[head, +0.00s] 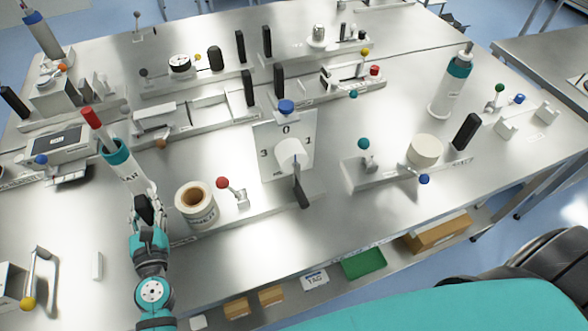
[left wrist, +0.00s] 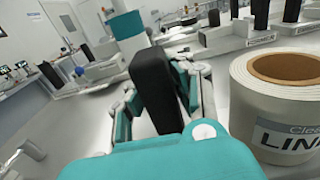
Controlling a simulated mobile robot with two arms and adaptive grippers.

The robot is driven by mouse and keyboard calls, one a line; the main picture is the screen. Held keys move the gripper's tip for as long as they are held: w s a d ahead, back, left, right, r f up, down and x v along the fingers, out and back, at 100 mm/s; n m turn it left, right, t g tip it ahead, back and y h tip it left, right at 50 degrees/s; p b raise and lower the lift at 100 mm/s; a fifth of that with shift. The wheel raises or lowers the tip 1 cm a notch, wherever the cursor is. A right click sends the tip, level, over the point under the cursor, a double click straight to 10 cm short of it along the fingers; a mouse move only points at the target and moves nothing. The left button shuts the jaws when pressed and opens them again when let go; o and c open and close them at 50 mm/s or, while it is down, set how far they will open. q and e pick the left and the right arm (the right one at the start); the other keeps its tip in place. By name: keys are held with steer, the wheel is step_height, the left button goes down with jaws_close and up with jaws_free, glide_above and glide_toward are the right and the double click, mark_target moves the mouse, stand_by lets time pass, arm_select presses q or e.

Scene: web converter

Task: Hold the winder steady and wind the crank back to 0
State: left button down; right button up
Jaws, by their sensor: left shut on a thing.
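The winder has an upright grey dial plate (head: 271,135) marked 0 at the top, 1 at right and 3 at left. A white hub (head: 289,152) sits at its middle. A dark bar with a black grip (head: 301,195) hangs below the hub, looking like the crank pointing down, away from the 0. A blue knob (head: 286,106) tops the plate. My left gripper (head: 147,212) is shut on a black upright post, seen between its fingers in the left wrist view (left wrist: 156,85). The post seems to stand at the left end of the winder's base. My right gripper is not in view.
A labelled paper roll (head: 195,205) stands just right of my left gripper. A red-knobbed lever (head: 223,183) is beside it. A teal-collared bottle (head: 125,170) stands behind the gripper. Another fixture (head: 380,178) is at right.

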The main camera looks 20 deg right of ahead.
arm_select(q)
steer(key=shift+f+b, duration=0.2)
steer(key=shift+b, duration=0.15)
steer(key=shift+f, duration=0.15)
stand_by(0.3)
